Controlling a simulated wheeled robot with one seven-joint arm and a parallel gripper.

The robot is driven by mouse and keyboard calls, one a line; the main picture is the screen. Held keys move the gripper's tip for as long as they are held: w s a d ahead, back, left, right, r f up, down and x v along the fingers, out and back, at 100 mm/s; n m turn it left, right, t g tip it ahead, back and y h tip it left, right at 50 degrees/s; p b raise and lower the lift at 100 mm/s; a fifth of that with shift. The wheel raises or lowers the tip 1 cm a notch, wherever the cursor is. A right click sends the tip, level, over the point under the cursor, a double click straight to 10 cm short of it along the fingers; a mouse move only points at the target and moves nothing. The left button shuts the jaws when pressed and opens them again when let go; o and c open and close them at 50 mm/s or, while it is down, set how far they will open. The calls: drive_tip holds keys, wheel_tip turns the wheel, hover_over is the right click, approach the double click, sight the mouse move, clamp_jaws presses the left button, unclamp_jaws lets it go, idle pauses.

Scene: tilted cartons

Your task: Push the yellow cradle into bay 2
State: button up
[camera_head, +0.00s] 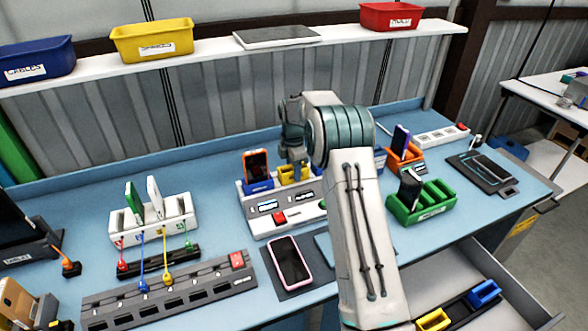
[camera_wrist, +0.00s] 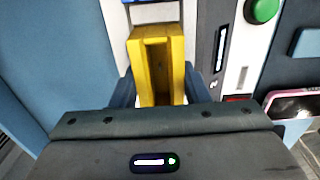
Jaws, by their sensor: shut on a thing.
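The yellow cradle (camera_head: 290,174) is at the back of the white dock (camera_head: 262,228), just right of a blue cradle (camera_head: 258,187) that holds an orange phone (camera_head: 256,163). The yellow cradle also shows in the wrist view (camera_wrist: 145,45), with an empty slot facing the camera. My gripper (camera_wrist: 160,82) is shut on it, with a dark finger on either side. In the head view my gripper (camera_head: 293,158) comes down from above onto the cradle, and my arm covers the dock's right part. I cannot tell how deep the cradle sits in bay 2.
A pink phone (camera_head: 288,263) lies in front of the dock. A green rack (camera_head: 424,210) and an orange cradle (camera_head: 405,158) stand to the right. A white rack (camera_head: 150,232) with cables stands left. An open drawer at front right holds another yellow cradle (camera_head: 432,320).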

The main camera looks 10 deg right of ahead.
drive_tip(key=shift+s+f+b, duration=0.2)
drive_tip(key=shift+f+b, duration=0.1)
drive_tip(key=shift+f, duration=0.35)
idle(1.6)
drive_tip(key=o, duration=1.1)
drive_tip(key=shift+f, duration=0.1)
drive_tip(key=shift+w+a+r+b, duration=0.15)
drive_tip(key=shift+r+b, duration=0.3)
drive_tip(key=shift+r, duration=3.25)
drive_tip(key=shift+w+d+r+b, duration=0.15)
drive_tip(key=shift+r+b, duration=0.3)
drive_tip(key=shift+r, duration=3.2)
drive_tip(key=shift+a, duration=0.1)
